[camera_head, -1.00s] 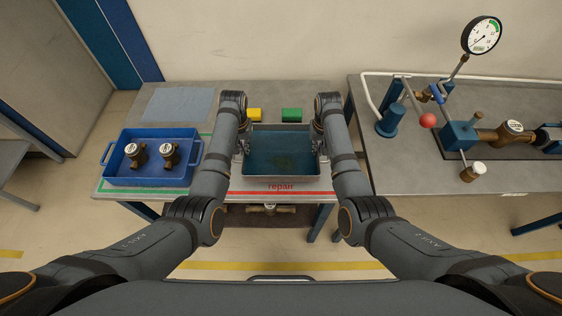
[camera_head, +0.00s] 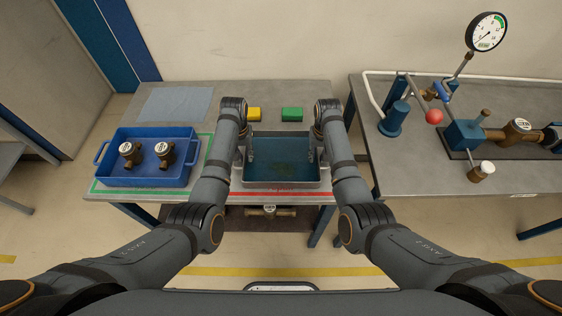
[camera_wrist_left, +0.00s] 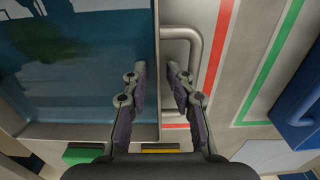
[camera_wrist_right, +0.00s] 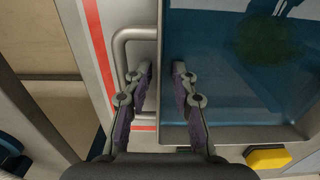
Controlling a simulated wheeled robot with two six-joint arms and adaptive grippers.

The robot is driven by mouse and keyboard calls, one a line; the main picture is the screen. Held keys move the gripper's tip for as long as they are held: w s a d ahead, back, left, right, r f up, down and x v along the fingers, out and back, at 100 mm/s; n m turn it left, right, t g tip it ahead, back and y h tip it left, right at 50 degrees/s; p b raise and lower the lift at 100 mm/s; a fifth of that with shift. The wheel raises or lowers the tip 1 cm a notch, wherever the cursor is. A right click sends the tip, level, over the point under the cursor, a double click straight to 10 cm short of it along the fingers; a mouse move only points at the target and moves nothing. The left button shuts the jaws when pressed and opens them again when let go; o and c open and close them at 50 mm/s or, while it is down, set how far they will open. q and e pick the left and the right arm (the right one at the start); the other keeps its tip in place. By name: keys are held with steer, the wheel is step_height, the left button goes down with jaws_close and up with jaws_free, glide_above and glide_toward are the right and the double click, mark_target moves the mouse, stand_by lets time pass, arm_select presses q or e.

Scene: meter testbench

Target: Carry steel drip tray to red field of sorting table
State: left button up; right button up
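The steel drip tray (camera_head: 282,185), a shallow metal tray with dark bluish liquid-like contents, is at the front of the sorting table, over the red-edged area. It largely covers the "repair" lettering. My left gripper (camera_head: 250,150) is at its left wall and my right gripper (camera_head: 312,152) at its right wall. In the left wrist view my left gripper (camera_wrist_left: 157,72) has one finger inside the rim, the other between rim and handle (camera_wrist_left: 194,45). My right gripper (camera_wrist_right: 161,72) straddles the opposite rim likewise, beside its handle (camera_wrist_right: 119,55). Gaps show between fingers and rim; contact lower down is hidden.
A blue crate (camera_head: 145,181) with two brass meters stands on the green-edged area at left. A yellow block (camera_head: 254,114) and a green block (camera_head: 292,114) lie just behind the tray. The meter bench (camera_head: 425,175) stands close at right.

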arm_select(q)
step_height(320, 180, up, 8)
arm_select(e)
step_height(320, 180, up, 12)
stand_by(0.8)
stand_by(0.4)
